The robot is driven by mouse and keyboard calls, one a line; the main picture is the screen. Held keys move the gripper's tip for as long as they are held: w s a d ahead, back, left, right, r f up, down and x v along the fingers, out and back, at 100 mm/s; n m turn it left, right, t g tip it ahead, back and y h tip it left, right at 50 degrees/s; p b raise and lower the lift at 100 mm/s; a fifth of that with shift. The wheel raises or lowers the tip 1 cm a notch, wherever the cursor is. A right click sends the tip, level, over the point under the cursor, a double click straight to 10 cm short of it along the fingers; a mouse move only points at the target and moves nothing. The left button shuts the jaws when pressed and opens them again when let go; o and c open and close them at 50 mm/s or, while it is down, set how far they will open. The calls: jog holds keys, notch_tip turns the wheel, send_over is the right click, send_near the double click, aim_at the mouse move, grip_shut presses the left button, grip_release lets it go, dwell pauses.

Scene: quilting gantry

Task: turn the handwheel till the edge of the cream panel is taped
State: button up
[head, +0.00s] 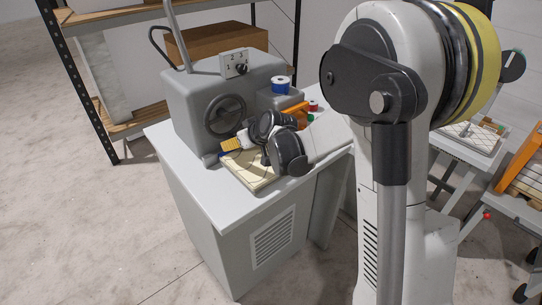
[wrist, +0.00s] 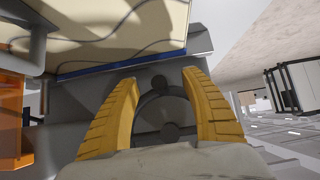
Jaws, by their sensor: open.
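The dark handwheel (head: 224,116) is on the front of the grey machine (head: 187,97) on the white-topped cabinet. In the wrist view the handwheel (wrist: 154,112) shows between my two yellow fingers. My gripper (head: 231,144) is open and empty, just below and right of the wheel; its fingertips (wrist: 160,78) stand apart on either side of the wheel's rim, and I cannot tell whether they touch it. The cream panel (head: 245,178) lies flat on the cabinet, partly hidden by my arm. In the wrist view the cream panel (wrist: 110,25) has wavy lines, and a blue strip (wrist: 120,64) runs along its near edge.
A blue spool (head: 281,86) stands on the machine's right side. An orange part (head: 294,109) is behind my arm. A shelf rack with a cardboard box (head: 220,42) stands behind. A cart (head: 520,190) is at far right. The floor at left is clear.

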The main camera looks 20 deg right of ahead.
jog(key=shift+s+d, duration=0.45)
jog(key=shift+s, duration=0.9)
jog(key=shift+s+d, duration=0.4)
jog(key=shift+s, duration=1)
jog(key=shift+s+d, duration=0.45)
jog(key=shift+s, duration=0.9)
jog(key=s+r+m+g+h+b, duration=0.1)
jog(key=s+r, duration=0.1)
jog(key=s, duration=1.1)
jog(key=s+a+r+m+g+h+b, duration=0.1)
jog(key=s+r+m+h, duration=0.1)
jog(key=s, duration=1.1)
jog(key=shift+r+m+g, duration=0.3)
jog(key=shift+r+g, duration=0.1)
jog(key=shift+r, duration=0.05)
jog(key=shift+a, duration=0.1)
